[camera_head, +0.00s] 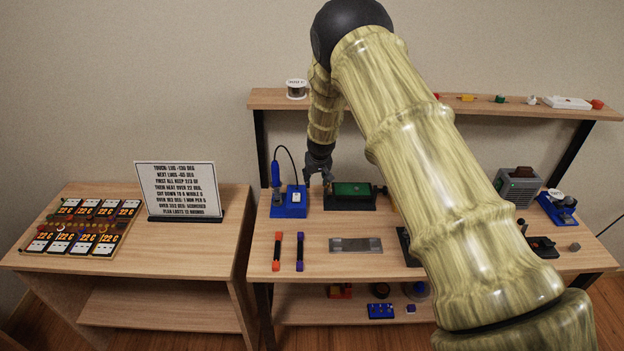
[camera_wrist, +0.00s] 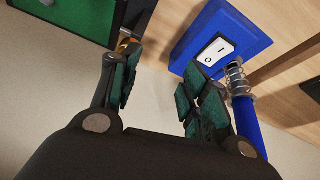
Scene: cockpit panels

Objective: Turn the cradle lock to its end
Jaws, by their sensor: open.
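A green board (camera_head: 352,189) sits in a black cradle (camera_head: 349,204) near the back of the middle table. In the wrist view the green board (camera_wrist: 82,14) and the black cradle edge (camera_wrist: 133,14) are at the top left. A small orange-brass part (camera_wrist: 126,43), possibly the cradle lock, shows at the cradle's edge, partly hidden behind my left finger. My gripper (camera_head: 317,178) is just left of the cradle, between it and the blue soldering station. In the wrist view my gripper (camera_wrist: 160,78) is open, with nothing between its fingers. I cannot tell whether a finger touches the brass part.
The blue station (camera_head: 289,204) with a switch and a coiled iron holder (camera_wrist: 236,78) stands close to my right finger in the wrist view. Two tools and a grey plate (camera_head: 355,245) lie in front. A shelf (camera_head: 270,98) runs behind. A sign (camera_head: 180,188) stands left.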

